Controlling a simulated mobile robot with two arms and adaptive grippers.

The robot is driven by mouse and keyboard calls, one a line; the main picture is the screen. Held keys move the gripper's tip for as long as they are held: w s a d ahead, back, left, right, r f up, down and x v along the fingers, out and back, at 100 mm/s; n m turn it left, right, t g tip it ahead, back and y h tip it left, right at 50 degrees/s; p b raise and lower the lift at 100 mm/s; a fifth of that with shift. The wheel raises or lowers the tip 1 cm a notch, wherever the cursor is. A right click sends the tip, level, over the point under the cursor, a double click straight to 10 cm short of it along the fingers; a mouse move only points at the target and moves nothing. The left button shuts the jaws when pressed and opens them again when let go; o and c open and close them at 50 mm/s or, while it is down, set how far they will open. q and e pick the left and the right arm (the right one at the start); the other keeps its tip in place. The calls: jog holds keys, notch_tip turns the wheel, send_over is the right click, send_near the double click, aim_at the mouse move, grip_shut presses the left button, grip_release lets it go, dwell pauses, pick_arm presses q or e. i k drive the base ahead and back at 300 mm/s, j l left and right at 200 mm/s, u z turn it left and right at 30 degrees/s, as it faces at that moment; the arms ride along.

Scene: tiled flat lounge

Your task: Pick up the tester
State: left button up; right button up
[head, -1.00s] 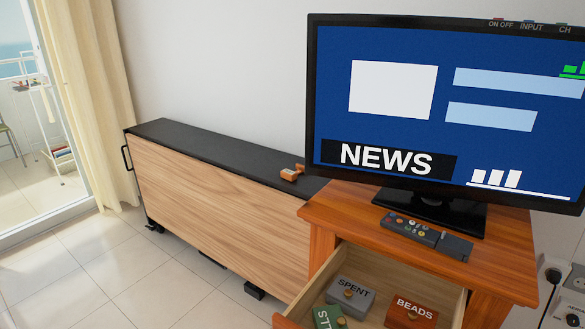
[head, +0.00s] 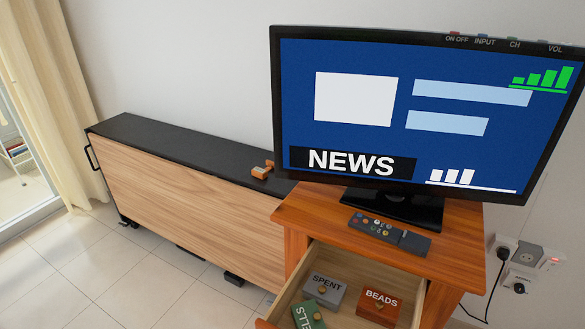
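A small orange object (head: 263,170) lies on the black top of the long low cabinet, near its right end. It may be the tester, but it is too small to tell for certain. No other thing in the head view is clearly a tester. Neither of my grippers is in view.
A wooden stand (head: 455,250) holds a TV (head: 345,145) and a remote (head: 376,229). Its open drawer (head: 337,255) holds a grey SPENT box (head: 324,290), a red BEADS box (head: 378,308) and a green box (head: 308,315). The low cabinet (head: 190,190) stands left; tiled floor (head: 90,270) before it is clear.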

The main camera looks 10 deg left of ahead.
aim_at(261, 174)
jog(key=i+j+z, duration=0.15)
jog(key=j, duration=0.2)
jog(key=i+j+z, duration=0.1)
jog(key=j, duration=0.3)
jog(key=i+j+z, duration=0.3)
jog(key=j, duration=0.5)
jog(key=i+j+z, duration=0.15)
jog(key=j, duration=0.25)
